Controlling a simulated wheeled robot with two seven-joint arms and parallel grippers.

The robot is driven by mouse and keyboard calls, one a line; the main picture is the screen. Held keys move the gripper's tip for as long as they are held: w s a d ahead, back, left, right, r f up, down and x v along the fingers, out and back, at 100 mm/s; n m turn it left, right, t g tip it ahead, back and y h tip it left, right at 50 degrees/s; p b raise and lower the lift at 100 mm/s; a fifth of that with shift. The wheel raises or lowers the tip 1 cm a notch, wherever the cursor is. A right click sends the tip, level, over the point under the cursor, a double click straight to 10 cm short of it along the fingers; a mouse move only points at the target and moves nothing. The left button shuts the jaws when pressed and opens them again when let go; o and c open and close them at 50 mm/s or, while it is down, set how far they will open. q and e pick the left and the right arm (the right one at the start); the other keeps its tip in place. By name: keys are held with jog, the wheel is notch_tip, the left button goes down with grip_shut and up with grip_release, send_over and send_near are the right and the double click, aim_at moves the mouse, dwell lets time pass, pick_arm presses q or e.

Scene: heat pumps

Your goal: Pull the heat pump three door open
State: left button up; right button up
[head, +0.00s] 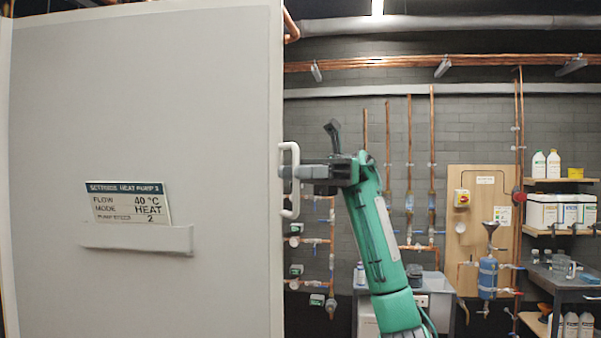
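A large pale grey panel (190,120) fills the left of the head view. It carries a label (130,202) reading "SETTINGS HEAT PUMP 3". A white D-shaped handle (293,203) stands out at its right edge, upright. My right gripper (296,172) comes from the right and has its grey fingers across the middle of the handle bar, seemingly closed on it; the far finger is hidden. I cannot tell how far the door stands open. My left gripper is not in view.
Copper pipes (409,160) and valves run along the grey brick wall behind. A sink unit (430,283) stands behind my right arm. Shelves with bottles and white containers (560,211) are at the far right. A ledge (137,238) sticks out below the label.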

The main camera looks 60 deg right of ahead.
jog(key=d, duration=1.3)
jog(key=shift+s+d, duration=0.4)
jog(key=shift+s, duration=0.05)
